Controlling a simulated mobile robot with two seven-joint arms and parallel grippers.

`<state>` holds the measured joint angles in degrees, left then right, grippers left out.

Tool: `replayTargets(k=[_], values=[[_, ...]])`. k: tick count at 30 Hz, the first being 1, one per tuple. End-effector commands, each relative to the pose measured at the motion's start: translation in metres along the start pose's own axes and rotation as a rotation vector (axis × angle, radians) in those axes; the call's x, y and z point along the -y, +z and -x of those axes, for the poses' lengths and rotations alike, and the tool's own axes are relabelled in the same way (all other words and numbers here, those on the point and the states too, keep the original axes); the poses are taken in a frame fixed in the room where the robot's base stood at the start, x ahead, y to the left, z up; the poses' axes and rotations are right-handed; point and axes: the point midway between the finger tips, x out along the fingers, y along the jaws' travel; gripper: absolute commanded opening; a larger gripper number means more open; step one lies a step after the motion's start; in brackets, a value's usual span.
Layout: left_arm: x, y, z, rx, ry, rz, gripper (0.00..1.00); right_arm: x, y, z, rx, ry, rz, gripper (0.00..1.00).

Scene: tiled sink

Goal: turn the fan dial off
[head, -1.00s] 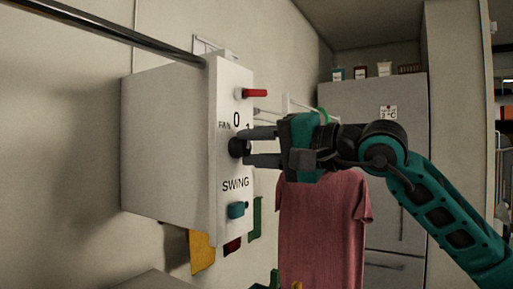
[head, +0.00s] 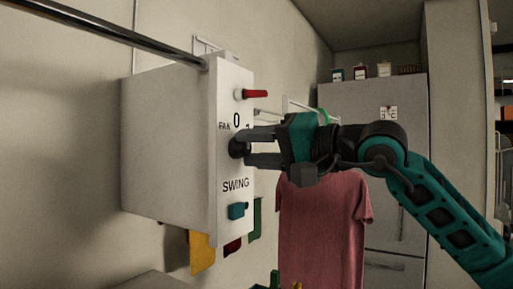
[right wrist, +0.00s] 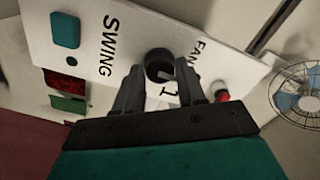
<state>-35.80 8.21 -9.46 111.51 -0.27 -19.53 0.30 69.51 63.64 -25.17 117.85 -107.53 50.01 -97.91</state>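The fan dial is a round black knob (head: 236,147) on the white face of a wall-mounted control box (head: 231,200), below the "FAN" and "0" marks. In the right wrist view the dial (right wrist: 158,64) shows a pale pointer bar, with the "1" mark close by. My right gripper (head: 248,147) reaches in from the right, its fingertips at the dial, one above and one below. In the right wrist view the fingers (right wrist: 162,80) stand on either side of the dial with gaps visible. Contact is unclear. My left gripper is not in view.
A red knob (head: 254,94) sits above the dial and a teal knob (head: 237,210) below, beside "SWING". A metal bar (head: 120,38) runs to the box top. A pink shirt (head: 322,225) hangs behind my gripper, before a grey fridge (head: 350,105).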

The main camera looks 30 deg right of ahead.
Motion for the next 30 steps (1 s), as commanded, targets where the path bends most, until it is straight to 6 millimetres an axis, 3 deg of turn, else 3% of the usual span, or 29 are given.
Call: replayTargets(k=[6, 17, 30], values=[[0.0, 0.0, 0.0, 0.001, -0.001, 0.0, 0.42, 0.0, 0.0, 0.0, 0.0, 0.0, -0.002, 0.61], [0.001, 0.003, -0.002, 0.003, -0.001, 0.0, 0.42, -0.001, -0.001, 0.007, -0.003, 0.001, -0.002, 0.62], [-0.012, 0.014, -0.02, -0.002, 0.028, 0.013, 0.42, -0.007, 0.002, 0.087, -0.005, 0.005, -0.001, 0.62]])
